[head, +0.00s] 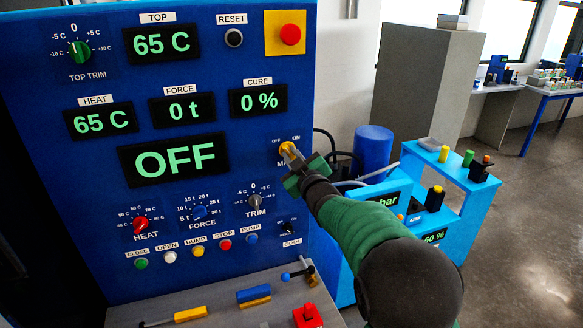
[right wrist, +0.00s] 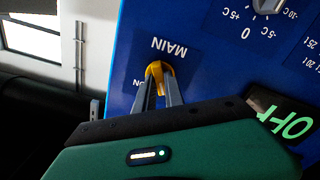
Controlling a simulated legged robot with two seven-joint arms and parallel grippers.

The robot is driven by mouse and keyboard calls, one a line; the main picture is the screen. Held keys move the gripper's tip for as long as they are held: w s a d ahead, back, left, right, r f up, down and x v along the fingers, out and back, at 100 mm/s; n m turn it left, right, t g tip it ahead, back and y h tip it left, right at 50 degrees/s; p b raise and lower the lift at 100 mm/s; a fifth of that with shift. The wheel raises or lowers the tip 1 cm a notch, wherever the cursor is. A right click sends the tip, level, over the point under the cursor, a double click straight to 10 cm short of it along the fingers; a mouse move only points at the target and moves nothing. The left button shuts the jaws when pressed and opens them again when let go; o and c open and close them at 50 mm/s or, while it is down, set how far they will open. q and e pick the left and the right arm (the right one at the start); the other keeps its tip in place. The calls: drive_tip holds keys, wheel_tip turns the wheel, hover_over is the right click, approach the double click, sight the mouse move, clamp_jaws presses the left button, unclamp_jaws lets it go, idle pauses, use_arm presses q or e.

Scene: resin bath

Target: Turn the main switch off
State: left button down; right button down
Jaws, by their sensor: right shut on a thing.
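The main switch is a yellow knob (head: 287,147) on the blue control panel (head: 205,85), between "OFF" and "ON" marks, with the "MAIN" label partly hidden by my gripper. My right gripper (head: 292,155) reaches it from the lower right and is shut on the knob. In the right wrist view the yellow knob (right wrist: 158,72) sits between my two grey fingertips (right wrist: 157,82), under the upside-down "MAIN" label. The large display (head: 173,159) reads "OFF" in green. My left gripper is not in view.
Close below the switch are the trim knob (head: 254,201) and the force knob (head: 200,212). A red emergency button (head: 290,34) is above. A grey shelf (head: 220,310) with tools juts out below. A blue bench (head: 450,180) stands at the right.

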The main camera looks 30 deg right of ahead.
drive_tip(key=shift+f+n+b, duration=0.25)
drive_tip(key=shift+n+b, duration=0.35)
drive_tip(key=shift+n, duration=0.1)
drive_tip(key=shift+f+n+b, duration=0.25)
drive_tip(key=shift+n+b, duration=0.35)
drive_tip(key=shift+n, duration=0.1)
drive_tip(key=shift+r, duration=0.1)
drive_tip(key=c, duration=1.5)
unclamp_jaws()
drive_tip(key=shift+r, duration=0.1)
drive_tip(key=shift+o, duration=0.3)
drive_tip(key=shift+r, duration=0.1)
drive_tip(key=b+v, duration=0.3)
drive_tip(key=v, duration=1.3)
drive_tip(key=shift+s+a, duration=0.25)
drive_tip(key=shift+s, duration=0.1)
